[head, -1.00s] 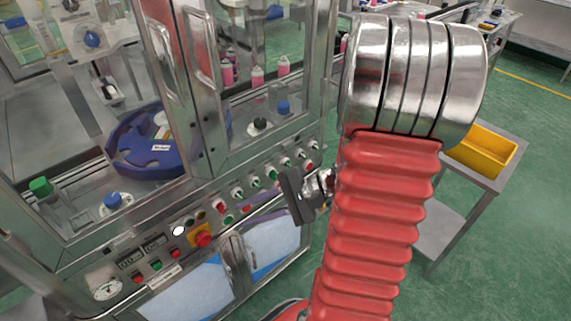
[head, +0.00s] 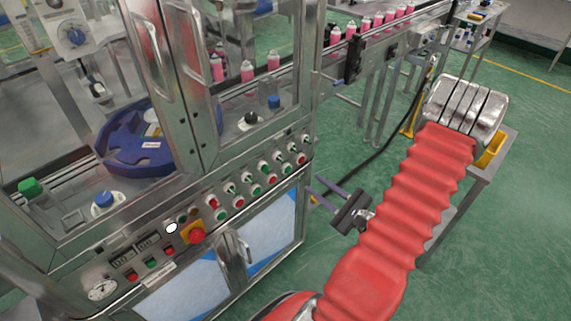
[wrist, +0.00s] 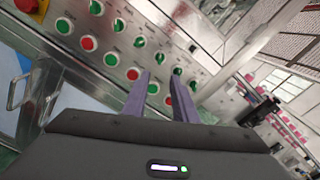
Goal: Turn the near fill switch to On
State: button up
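A row of green selector switches (head: 262,166) runs along the steel control panel of the machine. The row also shows in the wrist view (wrist: 139,42). The small labels are unreadable, so I cannot tell which one is the near fill switch or its setting. My gripper (head: 315,188) is just off the right end of the machine front, apart from the panel. In the wrist view my gripper (wrist: 160,74) has two purple fingers spread apart with nothing between them. They point toward the right part of the switch row and overlap the buttons below it in the picture.
Red and green push buttons (head: 238,202) lie below the switches. A red emergency stop on yellow (head: 193,232) sits left of them. Cabinet doors with handles (head: 236,254) are below.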

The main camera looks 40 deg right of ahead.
aim_at(283, 162)
jog(key=shift+w, duration=0.15)
jog(key=shift+w+a, duration=0.15)
jog(key=shift+w, duration=3.25)
jog(key=shift+w+a, duration=0.1)
jog(key=shift+w, duration=3.3)
jog(key=shift+c, duration=0.6)
grip_shut()
jog(key=shift+a, duration=0.1)
